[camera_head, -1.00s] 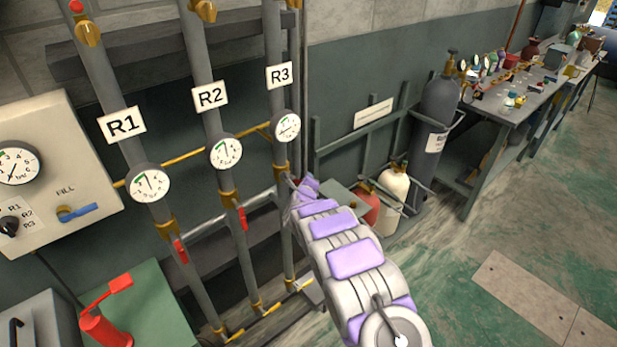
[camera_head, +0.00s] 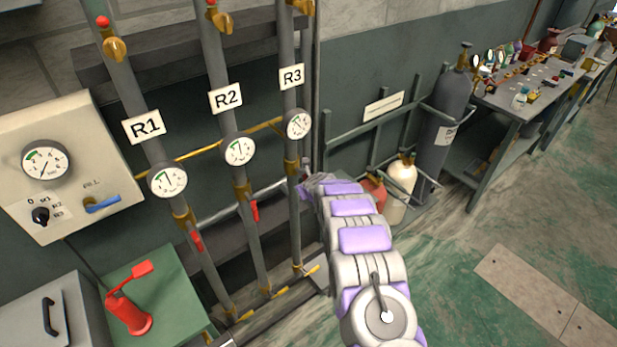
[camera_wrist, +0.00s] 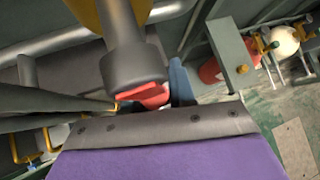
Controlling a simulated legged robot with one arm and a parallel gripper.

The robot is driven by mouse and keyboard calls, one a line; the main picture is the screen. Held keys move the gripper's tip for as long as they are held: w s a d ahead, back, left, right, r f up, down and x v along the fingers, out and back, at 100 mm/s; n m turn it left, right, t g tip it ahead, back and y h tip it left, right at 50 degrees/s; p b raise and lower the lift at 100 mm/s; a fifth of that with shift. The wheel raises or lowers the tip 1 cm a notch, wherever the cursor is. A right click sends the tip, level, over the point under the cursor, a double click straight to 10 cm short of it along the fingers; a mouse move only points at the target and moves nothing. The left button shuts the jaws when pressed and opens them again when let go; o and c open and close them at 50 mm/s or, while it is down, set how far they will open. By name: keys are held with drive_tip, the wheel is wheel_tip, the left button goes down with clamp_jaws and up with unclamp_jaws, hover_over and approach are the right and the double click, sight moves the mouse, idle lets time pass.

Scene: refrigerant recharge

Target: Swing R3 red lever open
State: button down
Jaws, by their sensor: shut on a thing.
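The R3 pipe (camera_head: 294,215) is the rightmost of three upright grey pipes, under the R3 label (camera_head: 292,77) and gauge (camera_head: 298,124). My gripper (camera_head: 307,187) is at this pipe's brass valve, below the gauge. In the head view my gripper and arm hide the R3 lever. In the wrist view the red lever (camera_wrist: 152,95) shows just below the round grey pipe end, partly covered by my wrist. A blue-grey finger of my gripper (camera_wrist: 168,90) stands right beside it. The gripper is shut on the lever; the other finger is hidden.
The R2 red lever (camera_head: 255,211) and R1 red lever (camera_head: 196,241) hang down on the neighbouring pipes. A grey cylinder (camera_head: 447,115) and a cream cylinder (camera_head: 400,180) stand to the right. A workbench (camera_head: 515,108) is behind them. The green floor at right is mostly open.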

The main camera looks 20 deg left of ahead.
drive_tip(key=shift+s+a+m+g+y+p, duration=0.45)
drive_tip(key=shift+g+p, duration=0.25)
drive_tip(key=shift+p, duration=2.65)
drive_tip(key=shift+s+a+f+p, duration=0.15)
drive_tip(key=shift+s+p, duration=0.1)
drive_tip(key=shift+p, duration=0.45)
drive_tip(key=c, duration=1)
unclamp_jaws()
drive_tip(key=shift+w+a, duration=0.1)
drive_tip(key=shift+a, duration=0.05)
drive_tip(key=shift+c, duration=0.2)
drive_tip(key=b+v, duration=0.3)
drive_tip(key=v, duration=1.4)
drive_tip(key=shift+w+d, duration=0.15)
drive_tip(key=shift+d, duration=0.1)
